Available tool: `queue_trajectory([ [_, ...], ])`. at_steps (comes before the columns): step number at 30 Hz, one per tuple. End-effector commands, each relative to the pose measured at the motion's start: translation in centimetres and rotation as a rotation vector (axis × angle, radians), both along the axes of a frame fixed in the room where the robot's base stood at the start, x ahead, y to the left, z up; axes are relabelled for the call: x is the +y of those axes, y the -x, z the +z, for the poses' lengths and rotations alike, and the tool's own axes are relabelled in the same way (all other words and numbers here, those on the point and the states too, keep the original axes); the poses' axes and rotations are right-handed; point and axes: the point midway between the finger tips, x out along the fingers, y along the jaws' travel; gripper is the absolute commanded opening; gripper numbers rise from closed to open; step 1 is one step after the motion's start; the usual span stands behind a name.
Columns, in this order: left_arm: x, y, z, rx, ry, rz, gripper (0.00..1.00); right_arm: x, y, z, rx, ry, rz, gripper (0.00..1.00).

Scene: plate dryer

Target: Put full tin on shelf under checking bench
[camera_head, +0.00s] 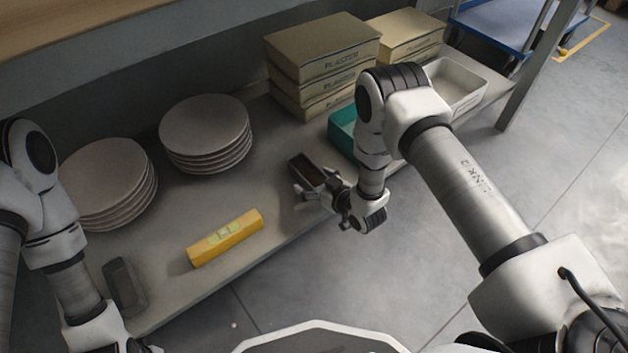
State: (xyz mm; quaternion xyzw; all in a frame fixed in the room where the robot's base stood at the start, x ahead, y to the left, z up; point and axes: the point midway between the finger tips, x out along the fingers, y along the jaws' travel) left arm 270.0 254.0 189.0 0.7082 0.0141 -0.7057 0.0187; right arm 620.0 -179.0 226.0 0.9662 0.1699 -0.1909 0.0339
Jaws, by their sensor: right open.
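A small dark rectangular tin (308,168) with brownish contents is on the shelf (265,185) under the bench, near its front edge. My right gripper (318,191) is open at the near end of this tin, with its fingers close to the tin's sides. Whether they touch it I cannot tell. A second dark grey tin-like block (124,286) lies on the shelf at the lower left; its contents cannot be made out. My left arm reaches down beside it, and only a bit of the left gripper (145,348) shows at the bottom edge.
Two plate stacks (205,130) (108,180) stand at the back left. Boxes (320,45), a teal bin (342,130) and a white bin (457,85) stand to the right. The bench top (90,25) overhangs the shelf.

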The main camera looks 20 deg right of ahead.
Motion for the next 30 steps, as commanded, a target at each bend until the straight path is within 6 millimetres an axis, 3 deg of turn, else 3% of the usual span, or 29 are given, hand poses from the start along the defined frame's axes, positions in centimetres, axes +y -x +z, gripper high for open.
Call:
queue_trajectory([
  [5, 0.0, 0.1, 2.6, 0.002, 0.0, -0.004, 0.39, -1.0, 2.7, 1.9, 0.006, -0.001, -0.002, 0.89],
  [12, -0.1, 0.2, 5.8, 0.004, 0.001, -0.007, 0.39, -3.0, 8.1, 4.1, 0.007, -0.001, -0.003, 0.89],
  [17, -0.1, 0.2, 6.6, 0.005, 0.001, -0.007, 0.39, -3.7, 10.0, 4.6, 0.004, 0.0, -0.002, 0.89],
  [22, -0.1, 0.2, 6.5, 0.005, 0.001, -0.007, 0.39, -3.8, 10.3, 4.5, 0.002, 0.0, 0.0, 0.89],
  [25, -0.1, 0.2, 6.4, 0.005, 0.001, -0.007, 0.39, -3.8, 11.5, 3.7, 0.092, 0.014, -0.016, 0.89],
  [26, -0.1, 0.2, 6.4, 0.005, 0.001, -0.007, 0.39, -3.9, 12.4, 3.1, 0.157, 0.025, -0.03, 0.89],
  [28, -0.1, 0.2, 6.4, 0.004, 0.001, -0.007, 0.39, -4.5, 16.3, 1.6, 0.38, 0.06, -0.079, 0.89],
  [30, -0.1, 0.2, 6.4, 0.004, 0.001, -0.007, 0.39, -5.4, 22.0, 0.7, 0.652, 0.101, -0.152, 0.89],
])
